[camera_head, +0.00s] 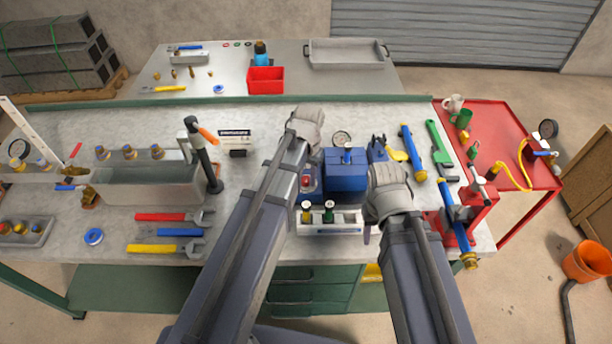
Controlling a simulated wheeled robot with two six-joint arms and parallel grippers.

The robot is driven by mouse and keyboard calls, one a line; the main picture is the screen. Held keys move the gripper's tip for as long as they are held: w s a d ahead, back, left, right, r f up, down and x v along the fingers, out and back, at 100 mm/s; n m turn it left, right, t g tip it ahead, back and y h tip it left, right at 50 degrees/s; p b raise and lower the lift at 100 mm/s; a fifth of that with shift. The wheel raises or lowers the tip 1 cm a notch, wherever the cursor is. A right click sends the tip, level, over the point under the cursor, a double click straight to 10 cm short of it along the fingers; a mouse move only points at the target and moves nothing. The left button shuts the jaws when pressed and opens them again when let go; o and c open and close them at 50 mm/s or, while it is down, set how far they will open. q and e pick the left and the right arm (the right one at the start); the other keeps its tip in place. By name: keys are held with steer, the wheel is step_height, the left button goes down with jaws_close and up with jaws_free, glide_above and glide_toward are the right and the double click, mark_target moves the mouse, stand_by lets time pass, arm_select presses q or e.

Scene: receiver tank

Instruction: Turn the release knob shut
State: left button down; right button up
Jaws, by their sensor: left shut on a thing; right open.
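A blue tank unit (346,180) stands on the workbench in the middle, with a small blue-topped fitting on it and a round gauge (342,138) behind it. A red knob (306,182) shows at its left side, close to my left forearm. Two small valves, one yellow (306,212) and one green (329,212), stand at its front. I cannot tell which of these is the release knob. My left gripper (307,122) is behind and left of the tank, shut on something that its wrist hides.
Left are a grey trough (145,188), a black stand (205,165) and wrenches (175,216). Right are a blue pipe (412,150), a green wrench (440,150) and a red vise (480,205). A red cart (490,120) stands beyond the bench's right edge.

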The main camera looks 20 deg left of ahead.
mark_target(307, 179)
arm_select(q)
steer(key=shift+m, duration=0.6)
steer(key=c, duration=0.5)
jaws_free()
steer(key=shift+r, duration=0.15)
arm_select(e)
steer(key=shift+r, duration=0.15)
arm_select(q)
step_height(307, 179, up, 8)
steer(key=p, duration=0.8)
steer(key=shift+d+f, duration=0.15)
steer(key=shift+f, duration=0.05)
arm_select(e)
step_height(307, 179, up, 8)
steer(key=shift+f, duration=0.25)
